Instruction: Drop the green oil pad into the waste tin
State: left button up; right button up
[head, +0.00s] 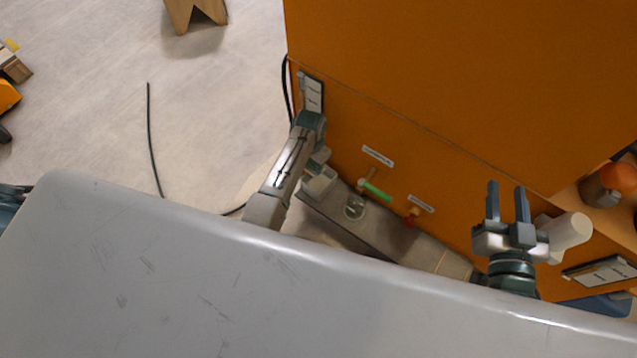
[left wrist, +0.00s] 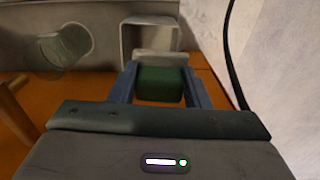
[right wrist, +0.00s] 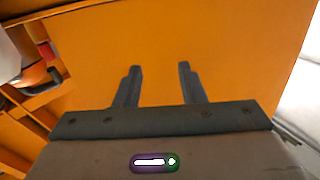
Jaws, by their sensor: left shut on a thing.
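The green oil pad (left wrist: 160,86) sits between the two fingers of my left gripper (left wrist: 160,74), which is shut on it. A pale, square, open box (left wrist: 128,42), which looks like the waste tin, is just beyond the fingertips in the left wrist view. It also shows in the head view (head: 318,186), partly behind my left arm. The pad appears close to the box, not inside it; whether they touch is unclear. In the head view the pad is hidden. My right gripper (head: 507,188) is open and empty, pointing at the orange panel.
A clear round cup (head: 354,207) stands on a grey ledge (head: 335,218) beside the box. A green handle (head: 376,191) and a red knob (head: 410,219) sit by labels on the orange panel (head: 450,80). A black cable (head: 286,90) hangs by the panel's left edge.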

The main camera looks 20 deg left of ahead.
pick_arm(q)
jog(key=shift+f+b, duration=0.35)
pick_arm(e)
jog(key=shift+w+d+r+t, duration=0.1)
jog(key=shift+w+r+t, duration=0.1)
jog(key=shift+r+t, duration=0.75)
jog(key=shift+w+r+t, duration=0.15)
jog(key=shift+r+t, duration=0.3)
jog(key=shift+r, duration=0.85)
pick_arm(q)
jog(key=o, duration=1.4)
jog(key=shift+c, duration=0.2)
jog(key=shift+r, duration=0.25)
notch_tip(320, 180, up, 5)
jog(key=shift+f+p, duration=0.1)
jog(key=shift+p, duration=0.9)
notch_tip(320, 180, up, 5)
jog(key=shift+r+p, duration=0.2)
jog(key=shift+p, duration=0.55)
pick_arm(e)
jog(key=s+a+f+g, duration=0.1)
jog(key=s+f+g, duration=0.3)
jog(key=f, duration=0.4)
jog(key=s+f+g, duration=0.5)
jog(key=f+g, duration=0.2)
jog(key=shift+a+f+y, duration=0.3)
jog(key=shift+a+f, duration=0.05)
